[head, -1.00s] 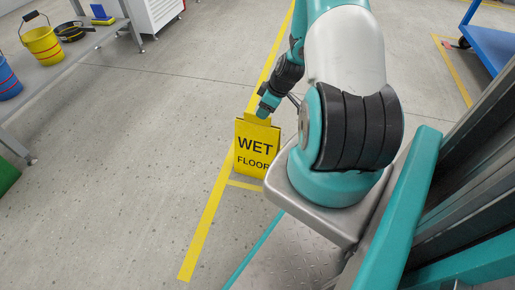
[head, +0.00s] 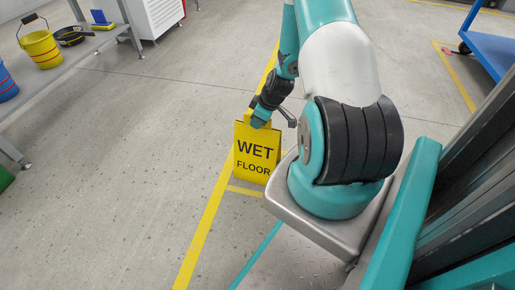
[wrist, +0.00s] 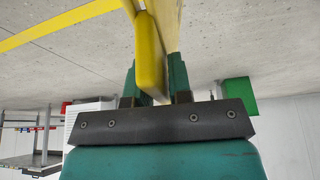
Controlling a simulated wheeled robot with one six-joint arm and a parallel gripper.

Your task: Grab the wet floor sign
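The yellow wet floor sign (head: 257,150) stands upright on the floor, with "WET FLOOR" in black facing me. My gripper (head: 261,122) is at its top edge, reaching down from above. In the wrist view, the sign (wrist: 150,50) runs between the two green fingers of my gripper (wrist: 155,85). The sign's lower part is out of the wrist view.
Yellow floor tape (head: 205,235) runs beside the sign. A bench with a yellow bucket (head: 41,49) and a blue bucket (head: 6,82) stands at the left. A white cabinet (head: 156,16) is at the back and a blue cart (head: 490,40) at the right. The floor left of the sign is clear.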

